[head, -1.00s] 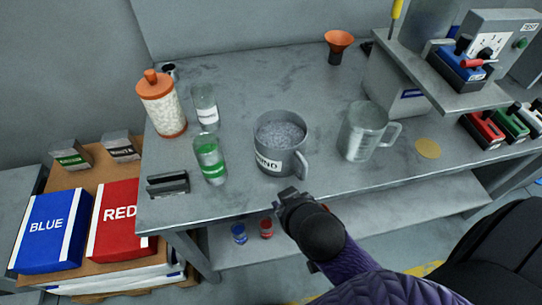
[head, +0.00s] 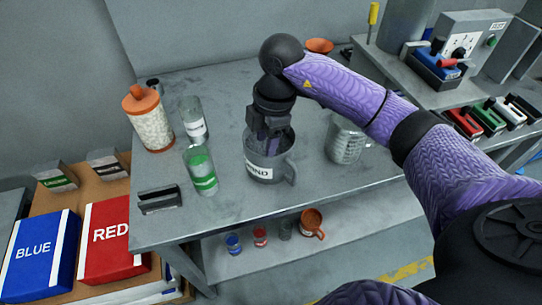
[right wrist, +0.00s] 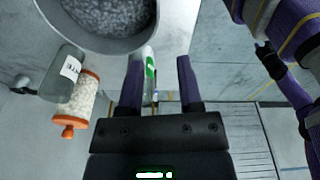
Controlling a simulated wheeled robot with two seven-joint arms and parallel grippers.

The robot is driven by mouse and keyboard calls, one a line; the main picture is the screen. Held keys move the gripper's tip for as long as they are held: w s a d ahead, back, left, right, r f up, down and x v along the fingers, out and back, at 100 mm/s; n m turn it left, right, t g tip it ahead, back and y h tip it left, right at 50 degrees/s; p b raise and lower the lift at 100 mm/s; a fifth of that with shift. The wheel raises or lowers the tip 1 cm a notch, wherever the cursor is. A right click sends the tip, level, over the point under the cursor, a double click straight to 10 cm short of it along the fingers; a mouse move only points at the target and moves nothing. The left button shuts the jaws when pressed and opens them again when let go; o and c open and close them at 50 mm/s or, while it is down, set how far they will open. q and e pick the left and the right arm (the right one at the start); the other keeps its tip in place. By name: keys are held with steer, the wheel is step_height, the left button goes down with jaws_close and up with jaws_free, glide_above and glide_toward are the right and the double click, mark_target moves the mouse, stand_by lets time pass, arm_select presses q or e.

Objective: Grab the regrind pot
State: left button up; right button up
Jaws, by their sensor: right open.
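The regrind pot (head: 259,169) is a grey mug with a white label and grey granules. It stands upright on the table, its handle toward the front right. My right gripper (head: 268,147) points down over the pot's mouth in the head view, its fingers overlapping the opening. In the right wrist view the pot (right wrist: 105,42) is at the top left, partly cut off. The open, empty fingers (right wrist: 159,65) are below and right of its rim there; contact is not clear. My left arm seems to show at the right of that view, its gripper too small to read.
Left of the pot stand a green-labelled bottle (head: 201,171), a clear glass (head: 193,120) and an orange-lidded jar (head: 150,122). A clear jug (head: 344,143) stands to the right, partly behind my arm. A dark holder (head: 160,200) lies at the front left.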

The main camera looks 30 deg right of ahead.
steer(key=d+m+h, duration=0.1)
steer(key=d, duration=0.2)
steer(key=shift+s+h, duration=0.15)
steer(key=shift+h, duration=0.25)
steer(key=b, duration=0.4)
glide_above(277, 182)
step_height(277, 182, down, 9)
steer(key=shift+d+f, duration=0.1)
steer(key=shift+c, duration=0.7)
jaws_close()
arm_select(q)
steer(key=f, duration=0.1)
steer(key=s+a+f, duration=0.1)
steer(key=f, duration=0.1)
steer(key=shift+s+a+f, duration=0.2)
steer(key=shift+s+a, duration=0.2)
steer(key=shift+w+d, duration=0.1)
steer(key=shift+w, duration=0.3)
steer(key=shift+s, duration=0.45)
